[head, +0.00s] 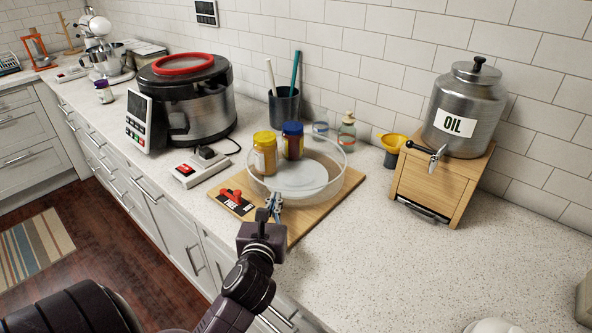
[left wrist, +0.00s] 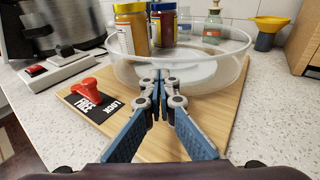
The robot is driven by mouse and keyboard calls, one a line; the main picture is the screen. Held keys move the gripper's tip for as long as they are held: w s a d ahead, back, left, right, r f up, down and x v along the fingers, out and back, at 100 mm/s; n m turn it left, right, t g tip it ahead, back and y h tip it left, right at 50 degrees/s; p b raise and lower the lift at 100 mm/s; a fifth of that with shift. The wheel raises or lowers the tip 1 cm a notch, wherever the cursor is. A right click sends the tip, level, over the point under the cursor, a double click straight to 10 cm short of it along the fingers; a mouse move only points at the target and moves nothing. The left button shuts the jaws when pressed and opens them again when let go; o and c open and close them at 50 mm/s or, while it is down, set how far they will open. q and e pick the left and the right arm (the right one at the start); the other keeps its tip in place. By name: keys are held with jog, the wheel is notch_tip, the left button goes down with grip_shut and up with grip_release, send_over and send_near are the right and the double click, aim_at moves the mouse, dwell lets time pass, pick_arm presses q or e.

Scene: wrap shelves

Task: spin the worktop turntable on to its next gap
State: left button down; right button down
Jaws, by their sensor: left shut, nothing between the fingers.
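The turntable (head: 306,187) is a clear round tray with a raised rim on a wooden board (head: 336,199); it also shows in the left wrist view (left wrist: 205,90). A yellow-lidded jar (head: 265,155) and a blue-lidded jar (head: 292,142) stand in its back left part; the rest of its floor looks bare. A red lever (head: 231,195) sits on a black plate marked FREE and LOCK, and points toward FREE in the wrist view (left wrist: 86,90). My left gripper (head: 273,200) is shut and empty at the tray's near rim; I cannot tell if it touches. My right gripper is not in view.
A large cooker (head: 205,105) and a red-switched power strip (head: 203,170) stand to the left. An oil dispenser (head: 463,112) on a wooden stand is at right.

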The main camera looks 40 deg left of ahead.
pick_arm(q)
jog(key=shift+a, duration=0.15)
jog(key=shift+s, duration=0.15)
jog(key=shift+s, duration=0.25)
jog(key=shift+f+v, duration=0.1)
jog(key=shift+v, duration=0.6)
jog(key=shift+f+v, duration=0.15)
jog(key=shift+v, duration=0.55)
jog(key=shift+s+a, duration=0.2)
jog(key=shift+v, duration=3.7)
jog(key=shift+s+f, duration=0.1)
jog(key=shift+f, duration=0.05)
